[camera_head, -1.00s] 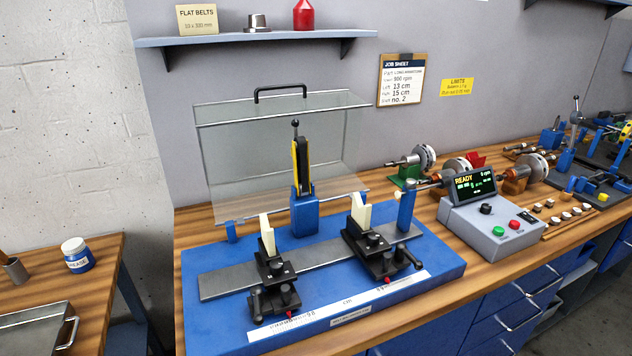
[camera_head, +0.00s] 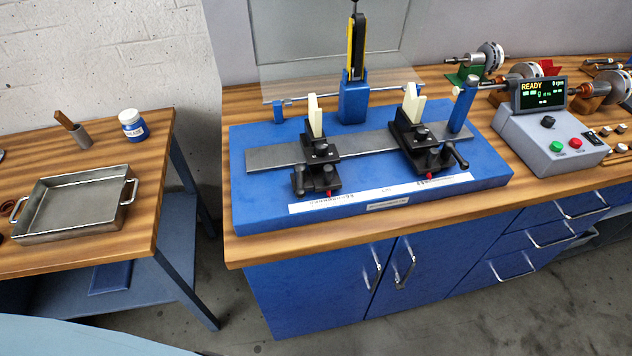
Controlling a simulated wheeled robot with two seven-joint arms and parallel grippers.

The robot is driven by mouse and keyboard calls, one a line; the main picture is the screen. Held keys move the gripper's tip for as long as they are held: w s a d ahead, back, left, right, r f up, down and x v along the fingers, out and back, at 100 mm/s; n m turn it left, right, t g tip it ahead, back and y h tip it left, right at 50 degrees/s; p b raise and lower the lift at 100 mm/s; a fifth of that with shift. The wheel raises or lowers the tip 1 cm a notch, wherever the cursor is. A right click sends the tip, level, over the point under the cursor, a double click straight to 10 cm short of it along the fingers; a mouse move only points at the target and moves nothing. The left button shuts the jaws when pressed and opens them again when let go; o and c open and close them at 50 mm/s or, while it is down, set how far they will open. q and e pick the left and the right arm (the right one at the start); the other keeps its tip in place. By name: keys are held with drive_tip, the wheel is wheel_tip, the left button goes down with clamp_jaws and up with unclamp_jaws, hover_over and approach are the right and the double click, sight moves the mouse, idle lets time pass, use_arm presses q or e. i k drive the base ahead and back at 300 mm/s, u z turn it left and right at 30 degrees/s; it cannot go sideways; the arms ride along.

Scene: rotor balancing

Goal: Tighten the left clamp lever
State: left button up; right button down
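The blue balancing machine base (camera_head: 262,204) stands on the wooden bench with a grey rail (camera_head: 268,158) along it. The left support (camera_head: 318,148) is a black carriage on the rail with a cream V-block on top. Its clamp, with a dark knob and lever (camera_head: 318,180), sits at its front, above a red pointer. The lever's exact angle is too small to tell. The right support (camera_head: 420,140) has a similar block, and its black lever (camera_head: 456,155) sticks out to the right. Neither of my grippers is in view.
A control box (camera_head: 550,140) with a READY display stands right of the machine. Rotors (camera_head: 476,62) sit on stands behind it. Floor shows between the tables.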

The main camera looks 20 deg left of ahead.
sight(300, 169)
drive_tip(key=u, duration=2.75)
drive_tip(key=k, duration=0.45)
drive_tip(key=z, duration=1.25)
